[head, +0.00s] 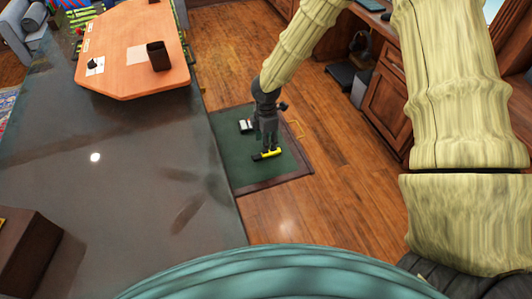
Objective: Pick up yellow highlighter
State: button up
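The yellow highlighter (271,154) has a dark end at its left. It lies near the middle of a green surface with a brown border (232,168), and it looks flat. My gripper (269,148) points down right over the highlighter, with its dark fingertips at or just behind the middle of the yellow body. The fingers are small and dark here, so I cannot tell whether they are open or shut, or whether they touch the highlighter.
A small white and black object (246,126) lies left of my gripper on the green surface. A large dark glossy tabletop (130,190) fills the left. A wooden desk (130,60) with a dark cup (158,56) stands behind. Wooden cabinets (382,105) stand at right.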

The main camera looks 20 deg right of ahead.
aim_at(267, 155)
jog(key=shift+s+f, duration=0.15)
jog(key=shift+f, duration=0.6)
jog(key=shift+f+p, duration=0.85)
jog(key=shift+f, duration=1.3)
jog(key=shift+a, duration=0.1)
jog(key=c, duration=0.9)
